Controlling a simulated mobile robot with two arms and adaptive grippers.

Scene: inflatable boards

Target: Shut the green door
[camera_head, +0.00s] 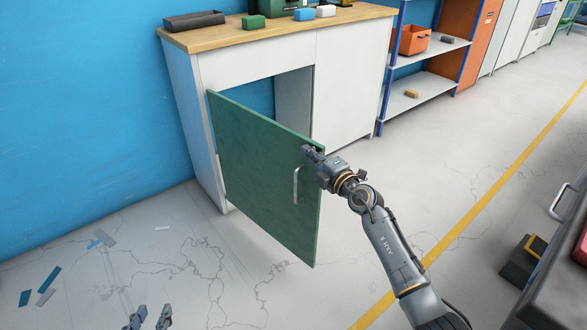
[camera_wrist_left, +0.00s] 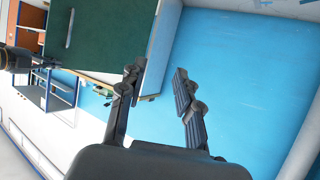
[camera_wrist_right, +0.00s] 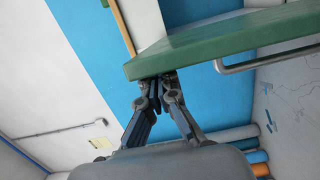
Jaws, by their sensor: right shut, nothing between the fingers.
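The green door (camera_head: 255,165) stands open on the white cabinet, hinged at the cabinet's left front edge. My right gripper (camera_head: 308,152) is shut and empty at the door's free edge, near the top corner. In the right wrist view its fingertips (camera_wrist_right: 161,80) are at the green edge; whether they touch cannot be told. My left gripper (camera_head: 150,314) is open and empty, low at the bottom, away from the door. The door also shows in the left wrist view (camera_wrist_left: 105,35).
The cabinet's wooden top (camera_head: 280,35) carries a dark tray (camera_head: 194,20) and small boxes. A blue-framed shelf (camera_head: 425,90) stands to the right. A dark bench edge (camera_head: 550,290) is at the lower right. Small scraps (camera_head: 47,280) lie on the left floor; the floor before the door is mostly clear.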

